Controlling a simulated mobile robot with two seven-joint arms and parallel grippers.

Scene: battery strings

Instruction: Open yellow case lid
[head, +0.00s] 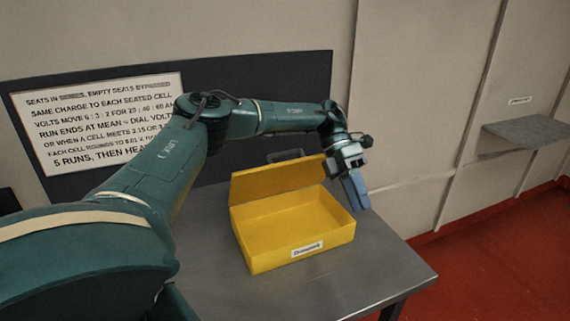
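The yellow case (272,258) stands on the grey metal table, with a white label on its front. Its lid (275,177) is up at the back edge, and the inside shows as empty where I can see it. My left gripper (358,200) hangs over the right side of the case, near its right rim, pointing down. Its blue fingers look close together, with nothing visible between them. I cannot tell whether they touch the case. My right gripper is not in view.
The metal table (385,277) has free room to the right and front of the case. A dark board with a white text sign (100,120) stands behind. A small grey shelf (527,135) juts from the wall at the right. The floor is red.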

